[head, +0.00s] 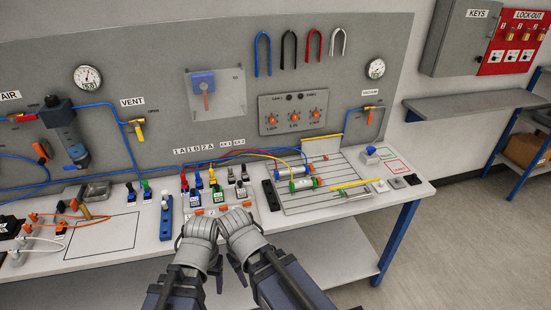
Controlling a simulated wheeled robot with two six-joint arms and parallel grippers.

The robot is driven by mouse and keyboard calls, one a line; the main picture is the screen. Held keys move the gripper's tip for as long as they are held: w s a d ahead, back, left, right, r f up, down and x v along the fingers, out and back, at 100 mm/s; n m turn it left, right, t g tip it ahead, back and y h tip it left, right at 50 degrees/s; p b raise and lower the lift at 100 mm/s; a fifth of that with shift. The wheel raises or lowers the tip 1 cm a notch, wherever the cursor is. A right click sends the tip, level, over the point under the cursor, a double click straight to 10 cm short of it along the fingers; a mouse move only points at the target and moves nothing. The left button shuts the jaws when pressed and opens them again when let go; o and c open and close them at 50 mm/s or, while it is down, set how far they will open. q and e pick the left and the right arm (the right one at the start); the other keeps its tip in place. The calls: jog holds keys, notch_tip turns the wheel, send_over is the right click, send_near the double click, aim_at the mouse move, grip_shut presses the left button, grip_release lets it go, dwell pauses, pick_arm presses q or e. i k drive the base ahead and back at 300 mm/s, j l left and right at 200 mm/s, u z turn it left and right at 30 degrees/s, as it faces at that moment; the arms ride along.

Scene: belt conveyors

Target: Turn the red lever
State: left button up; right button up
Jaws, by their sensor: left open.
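A short red lever (22,117) shows on the valve under the AIR label at the far left of the grey back panel. Another lever, orange-red (205,97), hangs down from a blue switch box (203,78) on a light plate in the panel's middle. My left gripper (202,226) is open at the bench's front edge, well below and right of the AIR valve. My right gripper (237,222) is close beside it, and I cannot tell whether its fingers are open. Both grippers are apart from both levers. I see nothing held.
Coloured toggle valves (195,196) stand just behind my grippers. A grey filter unit (66,133) and a blue pipe with a yellow VENT valve (138,130) are on the panel. Cylinders (303,184) lie on a slotted plate to the right. An outlined bench area (102,238) at left is mostly clear.

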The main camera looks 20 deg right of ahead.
aim_at(13, 119)
jog(key=i+j+u, duration=0.25)
jog(key=u, duration=0.25)
jog(key=i+j+u, duration=0.25)
jog(key=u, duration=0.25)
